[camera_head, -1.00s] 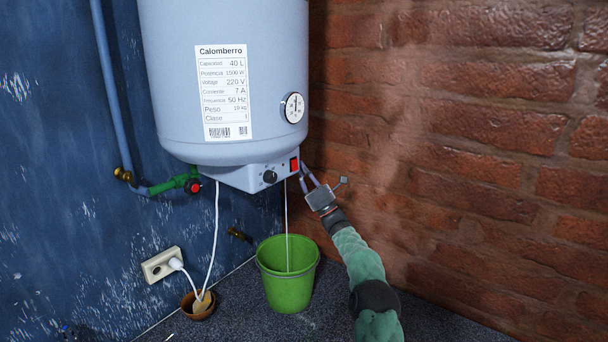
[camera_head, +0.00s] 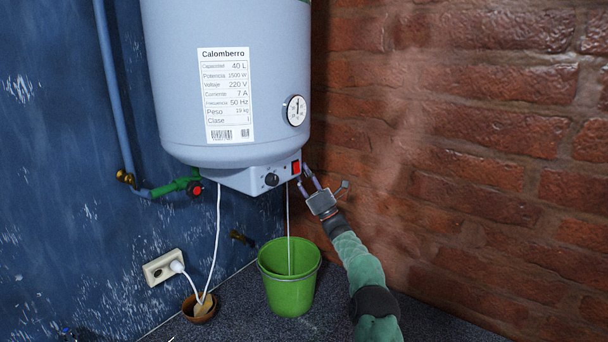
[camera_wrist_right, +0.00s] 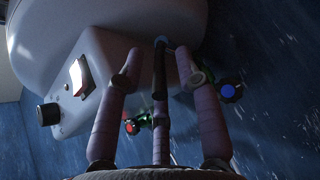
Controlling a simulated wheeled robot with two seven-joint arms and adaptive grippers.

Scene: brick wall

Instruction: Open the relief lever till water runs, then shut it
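The pale blue water heater (camera_head: 175,100) hangs in the corner. Its lower panel has a black knob (camera_head: 271,180) and a red switch (camera_head: 296,167). My right gripper (camera_head: 304,175) is just below and right of that switch, with its fingers spread. In the right wrist view, the gripper (camera_wrist_right: 158,62) has fingers apart on both sides of a dark rod-like part (camera_wrist_right: 159,75) under the heater. I cannot tell whether they touch it. I cannot pick out the relief lever for certain. A thin pale line (camera_head: 289,220) runs down into the green bucket (camera_head: 289,293); tube or water is unclear. My left gripper is not seen.
A green valve with a red knob (camera_head: 195,189) is on the pipe at left; a blue-knobbed valve (camera_wrist_right: 230,91) shows in the wrist view. The brick wall (camera_head: 470,200) bounds the right.

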